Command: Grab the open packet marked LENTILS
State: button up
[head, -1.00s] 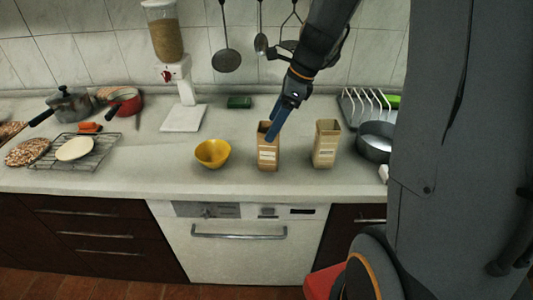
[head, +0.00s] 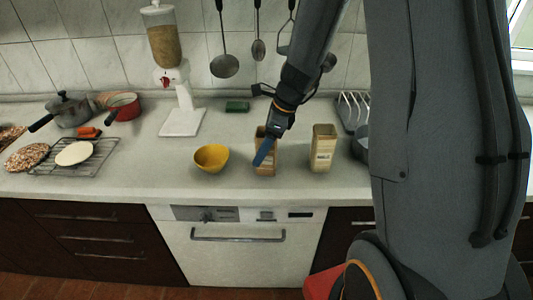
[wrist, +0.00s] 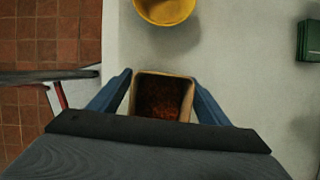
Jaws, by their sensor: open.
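An open tan packet (head: 271,168) stands upright on the counter, partly covered by my gripper (head: 262,154) in the head view. In the wrist view this packet (wrist: 140,99) shows from above, with reddish-brown contents. My gripper (wrist: 160,84) is open there, with one blue finger on each side of the packet; I cannot tell whether either finger touches it. A second tan packet (head: 322,148) stands to the right in the head view, also open at the top. Both are too small or hidden for me to read any word.
A yellow bowl (head: 211,158) stands just left of the near packet. A dark pan (head: 360,146) and a rack (head: 352,112) are to the right, partly hidden by my arm. A dispenser (head: 182,118) stands behind. A green block (head: 237,106) lies at the back.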

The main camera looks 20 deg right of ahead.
jog(key=c, duration=1.4)
